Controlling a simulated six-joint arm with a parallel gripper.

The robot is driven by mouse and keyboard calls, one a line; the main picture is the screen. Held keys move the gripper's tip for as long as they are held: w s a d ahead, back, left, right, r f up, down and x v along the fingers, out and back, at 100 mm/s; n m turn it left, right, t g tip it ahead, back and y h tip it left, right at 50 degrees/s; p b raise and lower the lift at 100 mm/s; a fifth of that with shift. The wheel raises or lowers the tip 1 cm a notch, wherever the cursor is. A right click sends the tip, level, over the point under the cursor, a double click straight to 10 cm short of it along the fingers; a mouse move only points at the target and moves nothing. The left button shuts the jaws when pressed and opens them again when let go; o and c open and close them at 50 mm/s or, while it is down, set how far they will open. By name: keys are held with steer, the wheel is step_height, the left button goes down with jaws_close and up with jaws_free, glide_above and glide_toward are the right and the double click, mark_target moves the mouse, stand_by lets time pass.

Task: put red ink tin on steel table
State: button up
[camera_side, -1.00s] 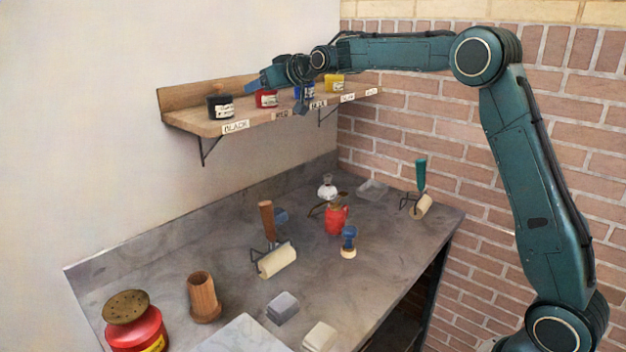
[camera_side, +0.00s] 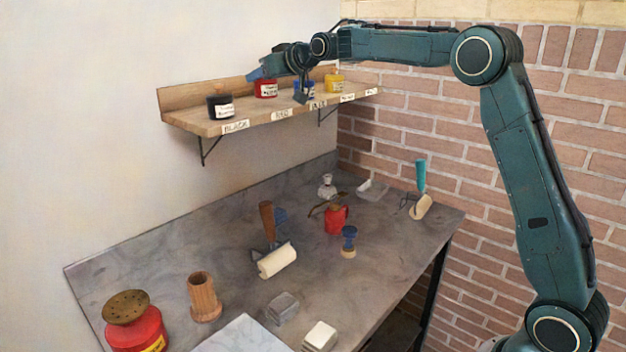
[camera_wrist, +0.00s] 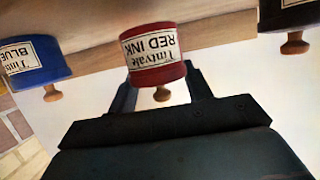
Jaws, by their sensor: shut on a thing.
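The red ink tin (camera_side: 265,90) has a white label, and its lettering is upside down in the wrist view (camera_wrist: 152,68). My gripper (camera_side: 262,77) is shut on it, with a dark finger on either side in the wrist view. In the side view the tin appears slightly above the wooden shelf, over the RED place label. The steel table (camera_side: 150,255) is the grey worktop below the shelf, with bare patches between the tools.
On the shelf (camera_side: 250,117) stand a black tin (camera_side: 220,106) to the left, and a blue tin (camera_side: 304,90) and yellow tin (camera_side: 335,84) to the right. The table holds a roller (camera_side: 277,261), a wooden cup (camera_side: 204,298), a red can (camera_side: 335,219) and a large red pot (camera_side: 137,330).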

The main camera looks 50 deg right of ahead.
steer(key=shift+r, duration=3.9)
steer(key=shift+r, duration=2.2)
steer(key=s+d+r+m+g+h, duration=0.2)
steer(key=s+d+m+g+h, duration=0.2)
steer(key=s+d+m+h, duration=0.85)
steer(key=s+d+f+m+g+h, duration=0.15)
steer(key=s+d+g, duration=0.3)
steer(key=s, duration=0.65)
steer(key=s+d+f+m+g, duration=0.1)
steer(key=s+d+m+g, duration=0.4)
steer(key=s, duration=0.6)
steer(key=f, duration=1.5)
steer(key=f+n, duration=0.1)
steer(key=f, duration=1.5)
steer(key=d+f+n, duration=0.1)
steer(key=f, duration=1.5)
steer(key=shift+t, duration=0.35)
